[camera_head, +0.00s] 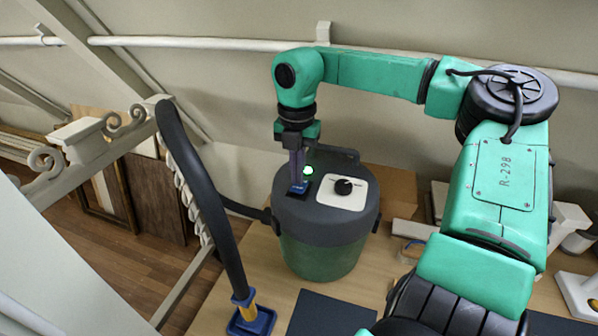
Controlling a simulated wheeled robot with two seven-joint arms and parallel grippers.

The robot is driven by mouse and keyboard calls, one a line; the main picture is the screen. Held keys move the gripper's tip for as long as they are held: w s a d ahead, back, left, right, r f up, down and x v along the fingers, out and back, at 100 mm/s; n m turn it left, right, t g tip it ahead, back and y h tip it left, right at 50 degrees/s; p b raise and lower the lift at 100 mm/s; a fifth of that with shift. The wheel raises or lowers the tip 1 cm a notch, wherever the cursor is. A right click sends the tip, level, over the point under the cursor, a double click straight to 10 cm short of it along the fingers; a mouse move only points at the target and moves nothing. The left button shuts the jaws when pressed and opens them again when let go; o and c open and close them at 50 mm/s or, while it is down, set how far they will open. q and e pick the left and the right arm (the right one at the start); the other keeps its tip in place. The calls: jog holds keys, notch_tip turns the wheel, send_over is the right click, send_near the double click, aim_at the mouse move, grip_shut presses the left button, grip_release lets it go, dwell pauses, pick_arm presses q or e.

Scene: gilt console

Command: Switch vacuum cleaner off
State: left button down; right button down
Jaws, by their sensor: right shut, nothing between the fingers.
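The vacuum cleaner (322,255) stands on the wooden table, with a dark grey lid and a green drum. On its lid is a pale panel with a black knob (343,187). A green light (308,171) glows beside the panel. My right gripper (298,186) is shut and empty, pointing down over the left part of the lid, just left of the light and panel. Its tips are at or very near the lid; I cannot tell whether they touch. The gripper hides the lid beneath it, and no switch shows clearly. My left gripper is not in view.
A black hose (205,200) rises at the left and ends in a blue nozzle (250,321). A dark flat mat (328,316) lies in front of the cleaner. Cardboard boxes (399,195) stand behind it to the right. A scrolled pale frame (90,140) and a sloping wall border the space.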

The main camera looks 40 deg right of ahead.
aim_at(297, 188)
jog(key=shift+f+b, duration=0.75)
jog(key=shift+f, duration=0.15)
dwell(0.3)
jog(key=shift+r+p, duration=2.45)
jog(key=shift+r, duration=1.15)
jog(key=shift+f, duration=0.1)
jog(key=shift+f, duration=0.1)
